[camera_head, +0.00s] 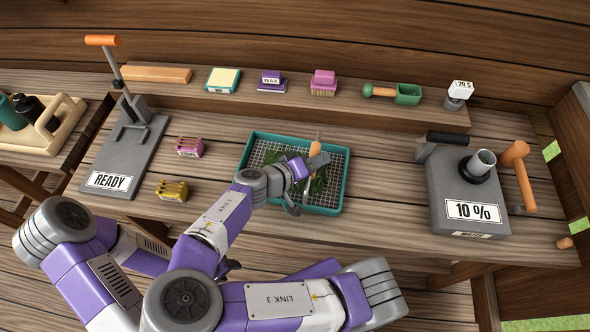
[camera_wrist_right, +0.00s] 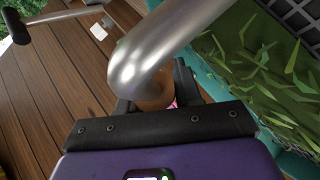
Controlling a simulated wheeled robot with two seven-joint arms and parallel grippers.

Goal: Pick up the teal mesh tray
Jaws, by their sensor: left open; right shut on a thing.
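The teal mesh tray (camera_head: 343,186) lies flat on the workbench in the middle of the head view, with green leaf pieces on its mesh. Its rim (camera_wrist_right: 212,72) and the leaves (camera_wrist_right: 262,65) also show at the right of the right wrist view. My right gripper (camera_head: 309,166) is over the tray, shut on an orange-handled tool (camera_head: 313,149). The tool's curved metal part (camera_wrist_right: 148,68) fills the middle of the wrist view. My left gripper (camera_head: 230,264) is mostly hidden among the arm links in front of the bench, apart from the tray.
A grey READY stand (camera_head: 128,160) with an orange-tipped lever stands left. Small tools line the back shelf (camera_head: 340,108). The bench between tray and meter is clear.

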